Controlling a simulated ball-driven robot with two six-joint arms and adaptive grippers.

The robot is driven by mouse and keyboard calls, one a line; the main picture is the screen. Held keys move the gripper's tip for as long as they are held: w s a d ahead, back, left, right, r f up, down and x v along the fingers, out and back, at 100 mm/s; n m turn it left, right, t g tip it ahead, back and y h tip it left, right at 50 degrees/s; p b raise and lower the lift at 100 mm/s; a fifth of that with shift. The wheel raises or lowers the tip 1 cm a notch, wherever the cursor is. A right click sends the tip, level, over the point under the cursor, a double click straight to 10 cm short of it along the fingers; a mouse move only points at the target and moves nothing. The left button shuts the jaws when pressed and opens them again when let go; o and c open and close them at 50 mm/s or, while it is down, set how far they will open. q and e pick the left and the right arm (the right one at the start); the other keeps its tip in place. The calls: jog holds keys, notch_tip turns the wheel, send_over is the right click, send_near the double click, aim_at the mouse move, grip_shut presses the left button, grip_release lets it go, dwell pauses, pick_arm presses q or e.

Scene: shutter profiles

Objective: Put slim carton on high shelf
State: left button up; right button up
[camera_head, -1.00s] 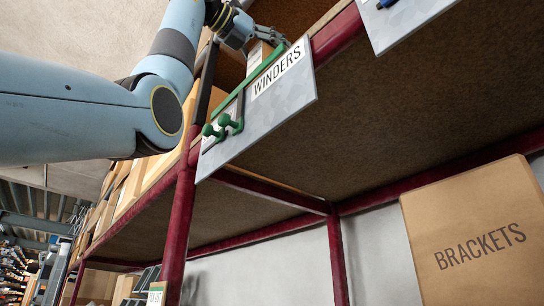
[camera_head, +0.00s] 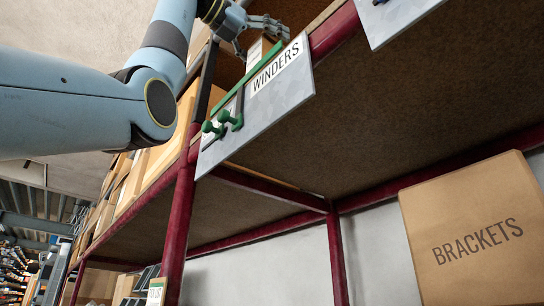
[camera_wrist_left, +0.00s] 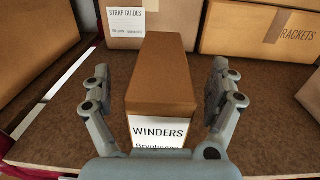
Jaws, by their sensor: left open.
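The slim brown carton (camera_wrist_left: 162,78) with a white WINDERS label stands on the high shelf (camera_wrist_left: 55,142), seen in the left wrist view. In the head view only a small part of the carton (camera_head: 257,52) shows behind the shelf's front edge. My left gripper (camera_wrist_left: 160,85) is open, with one finger on each side of the carton and a visible gap on both sides. In the head view the left gripper (camera_head: 268,30) is above the shelf edge at the top. My right gripper is not in view.
A grey WINDERS sign plate (camera_head: 262,100) with a green strip and green knobs hangs on the shelf front. A STRAP GUIDES box (camera_wrist_left: 152,22) and a brackets box (camera_wrist_left: 262,30) stand behind the carton. A large BRACKETS box (camera_head: 475,235) sits lower right. A red post (camera_head: 180,225) supports the shelf.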

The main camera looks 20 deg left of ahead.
pick_arm(q)
jog(key=b+v, duration=0.2)
jog(key=v, duration=0.8)
jog(key=shift+b, duration=0.4)
